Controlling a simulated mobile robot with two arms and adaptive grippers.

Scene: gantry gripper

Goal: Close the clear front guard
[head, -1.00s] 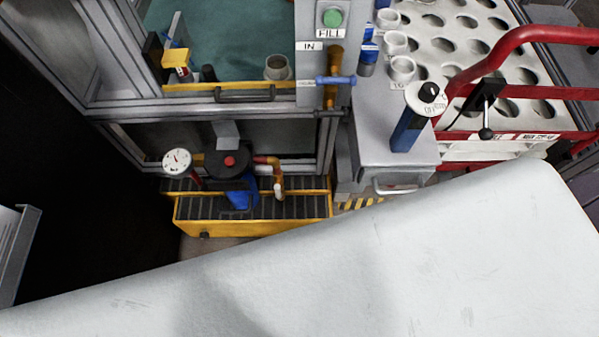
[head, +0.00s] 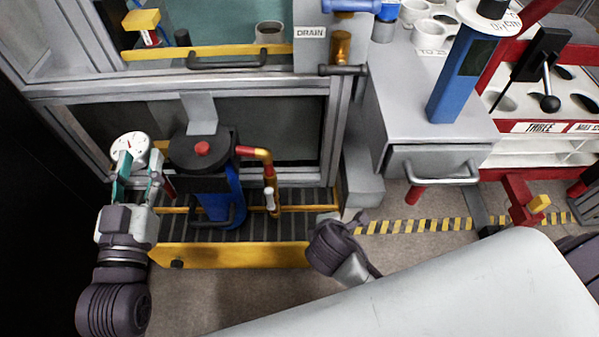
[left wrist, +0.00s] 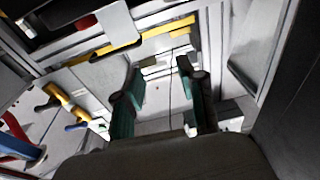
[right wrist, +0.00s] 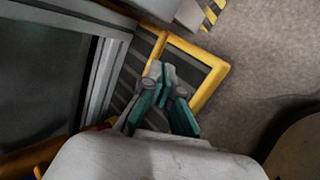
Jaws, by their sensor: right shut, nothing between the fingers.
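The clear front guard seems to be the see-through pane (head: 285,125) in a grey metal frame on the machine front, with a black bar handle (head: 228,60) on its top rail. Above that rail the machine's teal interior (head: 215,25) lies exposed. My left gripper (head: 138,168) is at the lower left of the pane, by a white dial gauge. In the left wrist view its teal fingers (left wrist: 162,78) are apart with nothing between them. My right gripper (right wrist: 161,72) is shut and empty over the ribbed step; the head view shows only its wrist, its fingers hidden.
A blue canister (head: 218,190) with a red button and pipe stands before the pane on a yellow-edged step (head: 235,256). A grey cabinet (head: 415,105) and a red-framed rack (head: 545,125) stand right. My white body part covers the lower right. Striped floor (head: 430,225) is clear.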

